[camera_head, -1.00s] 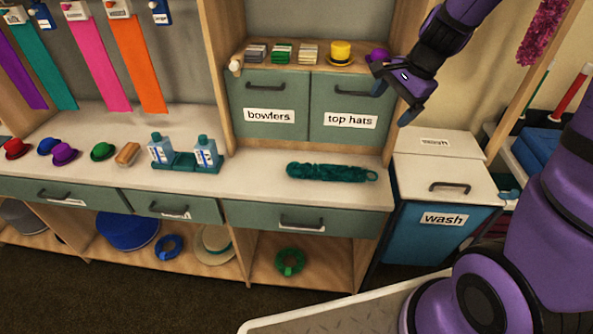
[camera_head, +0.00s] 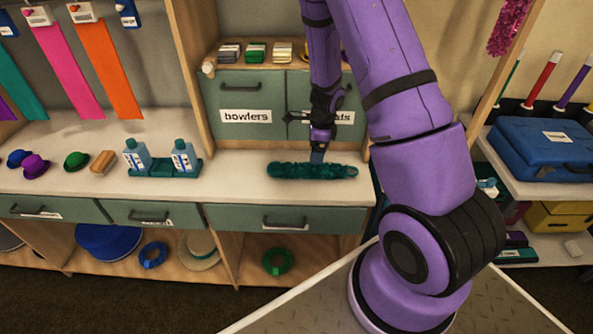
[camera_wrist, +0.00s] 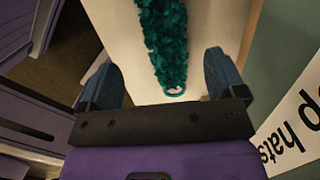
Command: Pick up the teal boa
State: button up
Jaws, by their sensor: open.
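The teal boa (camera_head: 312,170) lies stretched from left to right on the pale counter, below the drawers. It is fluffy and has a small loop at one end, which shows in the wrist view (camera_wrist: 165,45). My gripper (camera_head: 317,156) is over the boa's right half, pointing down. In the wrist view my gripper (camera_wrist: 170,85) has its two blue fingers wide apart, with the boa's looped end between them and nothing held. From the head view I cannot tell whether a fingertip touches the boa.
The bowlers drawer (camera_head: 245,107) and a partly hidden top hats drawer stand right behind. A teal tray (camera_head: 165,168) with two bottles stands to the left. The counter between tray and boa is clear. A blue case (camera_head: 550,148) lies on the right shelf.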

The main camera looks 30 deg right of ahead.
aim_at(313, 167)
jog(key=f, duration=0.4)
jog(key=shift+w+a, duration=0.15)
jog(key=shift+a, duration=0.05)
jog(key=shift+w+f, duration=0.15)
jog(key=shift+f, duration=1.15)
jog(key=shift+w+f, duration=0.15)
jog(key=shift+f, duration=1.1)
jog(key=c, duration=1)
